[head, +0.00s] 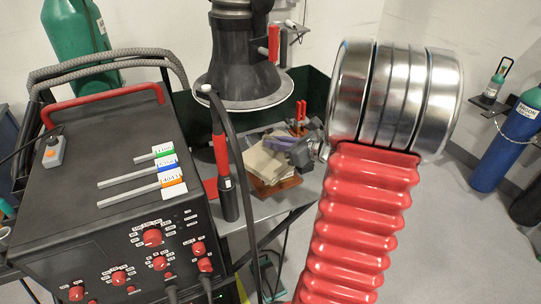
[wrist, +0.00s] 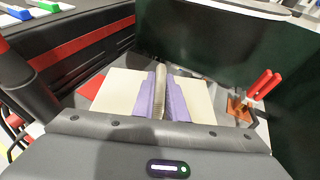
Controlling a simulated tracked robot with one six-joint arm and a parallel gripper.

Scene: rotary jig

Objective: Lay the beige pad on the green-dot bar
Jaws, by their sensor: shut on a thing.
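The beige pad (head: 264,163) shows in the head view at the work table, low beside my gripper (head: 288,142). In the wrist view my gripper (wrist: 162,92) has two purple fingers shut on a beige upright part in the middle, with flat cream surfaces of the pad (wrist: 113,91) showing on both sides. Whether the pad touches what is beneath it, I cannot tell. The green-dot bar (head: 138,159) is a thin grey bar with a green-marked label, lying on top of the black machine at left. The green label (wrist: 46,6) shows at the wrist view's top left.
Two similar bars, blue-marked (head: 140,175) and orange-marked (head: 140,191), lie nearer on the black machine (head: 75,190). A black-and-red torch (head: 221,160) with a cable stands between machine and pad. A dark flared hood (head: 243,75) hangs above. Red-handled pliers (wrist: 262,85) stand at right.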

